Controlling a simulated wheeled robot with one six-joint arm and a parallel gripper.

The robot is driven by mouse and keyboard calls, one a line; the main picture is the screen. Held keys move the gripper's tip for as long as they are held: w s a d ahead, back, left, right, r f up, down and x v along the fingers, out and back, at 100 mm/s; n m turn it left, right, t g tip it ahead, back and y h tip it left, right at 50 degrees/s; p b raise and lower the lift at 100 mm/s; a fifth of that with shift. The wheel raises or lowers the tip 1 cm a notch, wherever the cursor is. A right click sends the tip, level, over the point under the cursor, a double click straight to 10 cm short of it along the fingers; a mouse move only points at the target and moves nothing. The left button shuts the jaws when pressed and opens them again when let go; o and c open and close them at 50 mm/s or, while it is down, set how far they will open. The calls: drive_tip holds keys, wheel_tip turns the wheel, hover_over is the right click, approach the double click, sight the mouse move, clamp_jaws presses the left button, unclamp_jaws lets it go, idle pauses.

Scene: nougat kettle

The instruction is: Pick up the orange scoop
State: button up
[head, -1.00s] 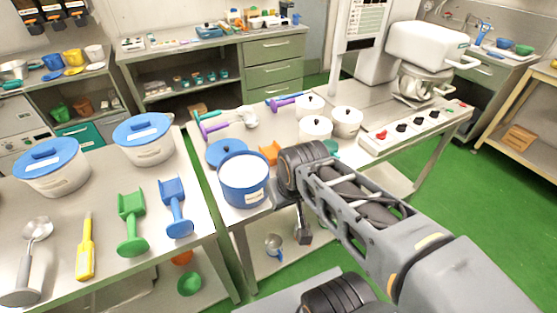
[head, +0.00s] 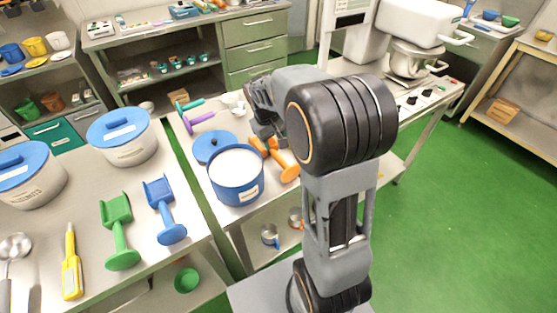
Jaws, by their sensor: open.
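The orange scoop (head: 284,163) lies on the middle steel table, right of the blue pot of white contents (head: 237,175). Its knobbed handle end points toward me and to the right. My arm partly covers the scoop's far part. My gripper (head: 264,139) is open, pointing down at the far part of the scoop. The fingertips are small and dark here, and I cannot tell whether they touch the scoop.
A blue lid (head: 212,147) lies behind the pot; purple (head: 198,119) and teal (head: 188,104) scoops lie farther back. Green (head: 119,232) and blue (head: 165,210) scoops lie on the left table. A narrow gap separates the tables.

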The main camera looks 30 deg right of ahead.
sight(277, 156)
drive_tip(key=f, duration=0.2)
drive_tip(key=d+f, duration=0.1)
drive_tip(key=f, duration=0.2)
drive_tip(key=shift+w+d+f+p, duration=0.1)
drive_tip(key=shift+d+f+p, duration=0.1)
drive_tip(key=shift+f, duration=1.1)
drive_tip(key=shift+w+d+f+p, duration=0.1)
drive_tip(key=shift+f+p, duration=0.05)
drive_tip(key=shift+f, duration=1.15)
drive_tip(key=shift+c, duration=0.4)
clamp_jaws()
drive_tip(key=shift+r, duration=0.15)
